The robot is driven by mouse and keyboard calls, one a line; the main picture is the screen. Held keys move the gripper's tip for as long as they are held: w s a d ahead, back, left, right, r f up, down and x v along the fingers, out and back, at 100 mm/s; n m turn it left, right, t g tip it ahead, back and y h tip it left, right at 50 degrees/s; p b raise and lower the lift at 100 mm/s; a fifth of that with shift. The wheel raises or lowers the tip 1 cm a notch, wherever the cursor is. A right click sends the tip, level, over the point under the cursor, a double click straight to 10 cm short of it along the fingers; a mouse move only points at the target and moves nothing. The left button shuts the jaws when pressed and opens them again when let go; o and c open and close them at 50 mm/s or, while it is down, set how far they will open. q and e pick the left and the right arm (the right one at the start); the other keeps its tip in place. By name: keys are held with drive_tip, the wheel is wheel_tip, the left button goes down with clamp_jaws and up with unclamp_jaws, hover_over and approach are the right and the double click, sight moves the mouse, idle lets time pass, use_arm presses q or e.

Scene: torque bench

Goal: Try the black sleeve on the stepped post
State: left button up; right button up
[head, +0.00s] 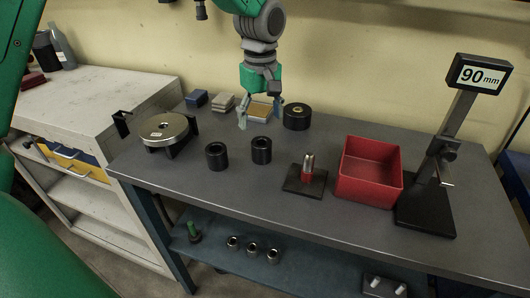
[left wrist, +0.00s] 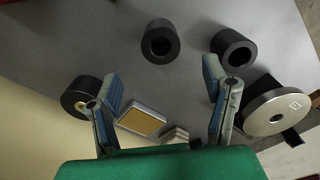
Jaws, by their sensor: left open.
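Two short black sleeves stand upright on the grey bench, a left one (head: 217,156) and a right one (head: 261,150). In the left wrist view the right sleeve (left wrist: 160,41) and left sleeve (left wrist: 233,47) show their open bores. The stepped post (head: 308,168), silver on top with a red lower part, stands on a black base plate to the right of them. Nothing is on it. My left gripper (head: 260,116) is open and empty, its fingers pointing down above the bench behind the sleeves. My right gripper is not in view.
A red bin (head: 370,170) and a 90 mm display stand (head: 430,205) are right of the post. A black roll (head: 297,117), a yellow-topped box (head: 260,108) and small blocks lie behind. A silver disc fixture (head: 165,130) stands at the left.

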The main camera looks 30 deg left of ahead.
sight(262, 151)
use_arm(q)
drive_tip(key=f, duration=0.5)
drive_tip(key=shift+a+f, duration=0.15)
drive_tip(key=shift+a, duration=0.25)
drive_tip(key=f, duration=0.2)
drive_tip(key=d+f, duration=0.1)
drive_tip(key=f, duration=0.1)
drive_tip(key=shift+s+d+f+b, duration=0.15)
drive_tip(key=shift+f+b, duration=0.15)
drive_tip(key=shift+f, duration=0.25)
drive_tip(key=shift+a, duration=0.3)
drive_tip(key=c, duration=1)
clamp_jaws()
drive_tip(key=shift+d, duration=0.1)
